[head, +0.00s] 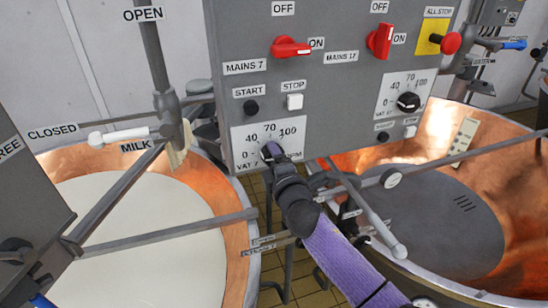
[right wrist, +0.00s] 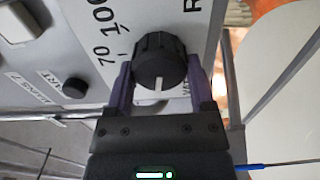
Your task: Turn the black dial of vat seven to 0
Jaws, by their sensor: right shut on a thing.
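The black dial of vat seven (right wrist: 160,58) sits on a white scale plate (head: 240,143) marked 0, 40, 70, 100. My right gripper (head: 274,157) reaches it from below right in the head view and hides most of it. In the right wrist view my right gripper (right wrist: 161,72) has one finger on each side of the dial and is shut on it. The dial's white mark points down in the wrist view, toward the panel's left side, around the low end of the scale. The 0 is hidden there, so the exact reading is unclear. My left gripper is not in view.
The grey panel (head: 330,90) also carries red switches, a START button (head: 251,107), a STOP button (head: 295,101), another black dial (head: 408,101) and a red ALL STOP knob (head: 451,43). A milk-filled copper vat (head: 150,240) stands left, another copper vat (head: 515,190) right.

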